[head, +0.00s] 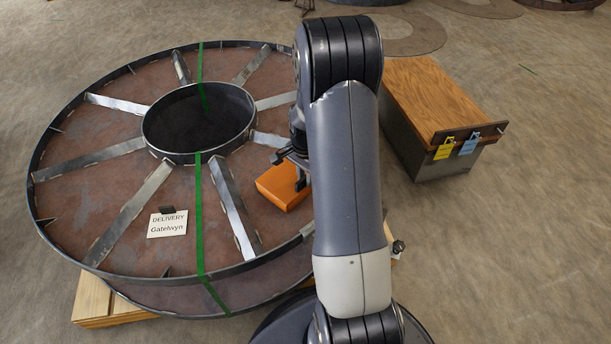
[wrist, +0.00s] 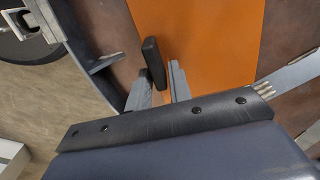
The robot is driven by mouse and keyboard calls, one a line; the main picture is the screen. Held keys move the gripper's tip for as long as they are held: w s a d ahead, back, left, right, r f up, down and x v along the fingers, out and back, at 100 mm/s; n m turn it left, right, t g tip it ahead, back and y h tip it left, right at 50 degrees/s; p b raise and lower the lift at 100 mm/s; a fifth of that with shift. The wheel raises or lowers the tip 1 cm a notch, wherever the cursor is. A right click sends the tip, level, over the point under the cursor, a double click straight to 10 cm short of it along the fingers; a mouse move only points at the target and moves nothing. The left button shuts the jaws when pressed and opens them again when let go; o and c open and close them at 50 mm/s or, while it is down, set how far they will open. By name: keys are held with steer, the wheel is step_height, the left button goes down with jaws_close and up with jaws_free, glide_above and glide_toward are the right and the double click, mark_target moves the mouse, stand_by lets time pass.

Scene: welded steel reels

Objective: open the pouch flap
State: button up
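A black bar-like tab (wrist: 153,60) stands at the pouch's left edge. My gripper (wrist: 160,78) is open, its two grey fingers apart and pointing at the pouch. The tab shows just past the gap between the fingertips; I cannot tell whether they touch it. In the head view my gripper (head: 300,175) is partly hidden by the arm.
The large steel reel (head: 90,200) has raised spokes and a rim around the pouch, and rests on timber (head: 95,300). A "DELIVERY Gatelwyn" card (head: 167,224) lies on it. A wood-topped metal box (head: 430,95) with yellow and blue tags stands right. Open floor lies between.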

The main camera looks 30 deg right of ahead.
jaws_close()
steer(key=shift+r, duration=0.15)
